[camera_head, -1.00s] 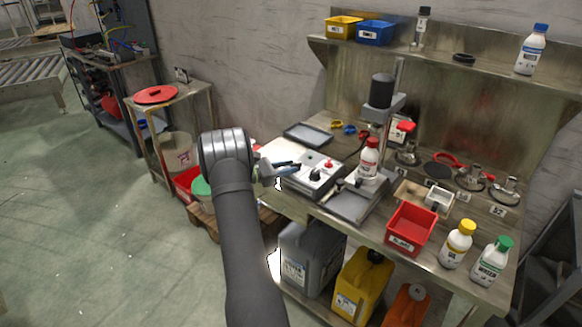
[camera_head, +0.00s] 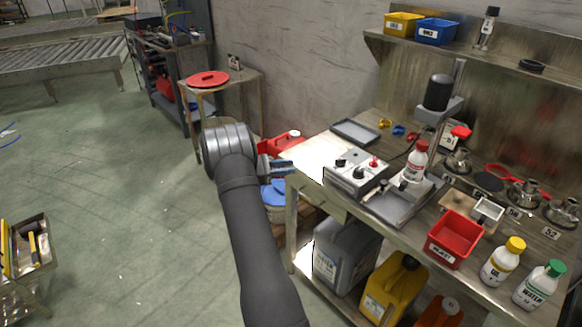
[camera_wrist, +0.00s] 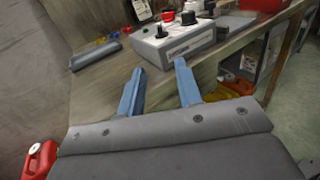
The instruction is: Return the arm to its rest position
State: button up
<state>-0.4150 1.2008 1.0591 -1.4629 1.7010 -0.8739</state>
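My gripper (camera_head: 281,167) is at the left end of the workbench, to the left of the control box. Its two blue fingers show apart and empty in the wrist view (camera_wrist: 160,80), with nothing between them. My arm reaches up from the bottom of the head view and bends at the wrist. The grey control box (camera_head: 356,172) with black knobs and a red button stands on the bench beyond the fingers. It also shows ahead of the fingertips in the wrist view (camera_wrist: 175,42).
Canisters stand below, including a yellow one (camera_head: 394,285). A small table with a red lid (camera_head: 207,79) stands behind my wrist. The floor at left is largely open.

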aim_at(337, 162)
jog(key=shift+d, duration=0.1)
jog(key=x, duration=1.7)
jog(key=shift+d, duration=0.1)
jog(key=shift+d, duration=0.15)
jog(key=shift+s+r+n+t, duration=0.15)
jog(key=shift+n+t, duration=0.45)
jog(key=shift+t, duration=0.3)
jog(key=n+t+y, duration=0.2)
jog(key=t, duration=0.1)
jog(key=shift+s+n+t, duration=0.1)
jog(key=shift+n+t, duration=0.2)
jog(key=v, duration=1.8)
jog(key=d+m+g, duration=0.1)
jog(key=m, duration=0.1)
jog(key=d+m+g+y, duration=0.1)
jog(key=d+m+g, duration=0.1)
jog(key=m, duration=0.1)
jog(key=w+d+f+m+g, duration=0.1)
jog(key=m, duration=0.1)
jog(key=shift+d+m+y, duration=0.15)
jog(key=shift+m+y, duration=0.15)
jog(key=shift+y, duration=0.1)
